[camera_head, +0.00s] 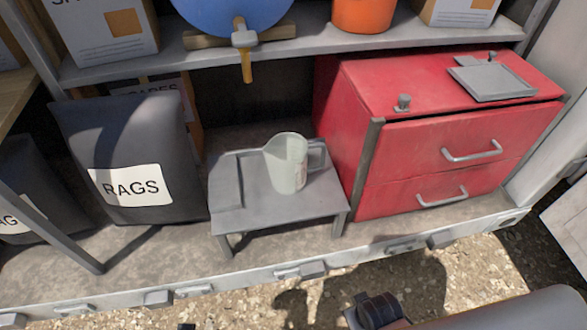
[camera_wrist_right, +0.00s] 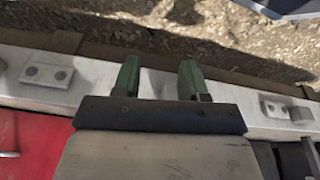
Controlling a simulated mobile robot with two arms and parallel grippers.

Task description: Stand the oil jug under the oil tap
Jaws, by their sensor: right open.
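The oil jug (camera_head: 289,164), pale and translucent with a handle on its right, stands upright on a low grey stand (camera_head: 255,207). In the head view it is below and to the right of the oil tap (camera_head: 244,40). The tap has a yellow-orange spout and sits on the front of a blue drum (camera_head: 222,12) on the shelf. My right gripper, in the right wrist view (camera_wrist_right: 160,82), has its two green fingers apart with nothing between them. The jug does not show in that view. My left gripper is not in view.
A red drawer cabinet (camera_head: 343,145) stands close to the right of the stand. A dark rags bag (camera_head: 131,145) stands to its left. The grey shelf (camera_head: 330,42) runs above. The metal bed edge (camera_head: 215,284) lies in front, with gravel beyond.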

